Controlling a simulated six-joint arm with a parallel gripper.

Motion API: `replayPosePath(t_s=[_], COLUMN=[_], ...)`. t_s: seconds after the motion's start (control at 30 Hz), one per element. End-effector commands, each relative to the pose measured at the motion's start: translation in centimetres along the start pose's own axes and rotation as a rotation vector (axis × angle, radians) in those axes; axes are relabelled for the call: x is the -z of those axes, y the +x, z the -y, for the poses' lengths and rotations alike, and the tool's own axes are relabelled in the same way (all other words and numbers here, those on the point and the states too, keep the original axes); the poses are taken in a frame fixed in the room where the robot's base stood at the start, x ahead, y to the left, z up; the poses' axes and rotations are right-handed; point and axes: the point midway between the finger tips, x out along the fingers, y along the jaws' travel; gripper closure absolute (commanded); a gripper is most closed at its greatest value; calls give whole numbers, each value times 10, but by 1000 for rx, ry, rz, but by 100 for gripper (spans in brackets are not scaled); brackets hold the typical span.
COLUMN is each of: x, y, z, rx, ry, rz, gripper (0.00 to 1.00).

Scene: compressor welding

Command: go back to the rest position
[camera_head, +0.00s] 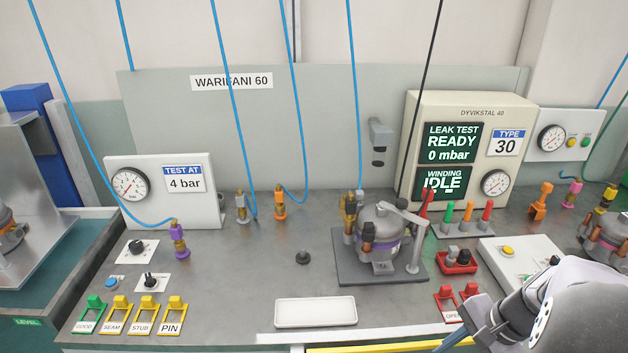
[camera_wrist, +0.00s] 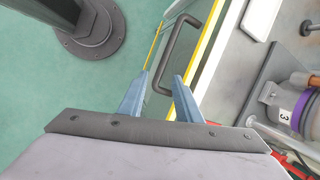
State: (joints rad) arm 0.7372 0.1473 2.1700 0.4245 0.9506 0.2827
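My gripper (camera_head: 462,334) is at the lower right of the head view, at the front edge of the workbench (camera_head: 290,240). In the wrist view its two blue-grey fingers (camera_wrist: 161,77) stand apart with no object clearly held between them. A dark bent bar handle (camera_wrist: 186,46) shows just beyond the fingertips, by the bench's yellow front edge; I cannot tell whether a finger touches it. A grey compressor (camera_head: 382,232) stands on a dark plate at the bench's middle right, apart from my gripper.
A white tray (camera_head: 315,312) lies near the front edge. Labelled coloured clamps (camera_head: 120,311) stand at front left. A white button panel (camera_head: 521,262) is close to my arm. Blue hoses (camera_head: 233,90) hang over the bench. Green floor (camera_wrist: 60,110) shows below, with a round column base (camera_wrist: 93,32).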

Motion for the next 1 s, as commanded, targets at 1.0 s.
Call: replayPosePath(t_s=[1.0], x=[-150], y=[3], z=[-20], rx=[-372], ry=[-1249], rz=[-57], gripper=[69])
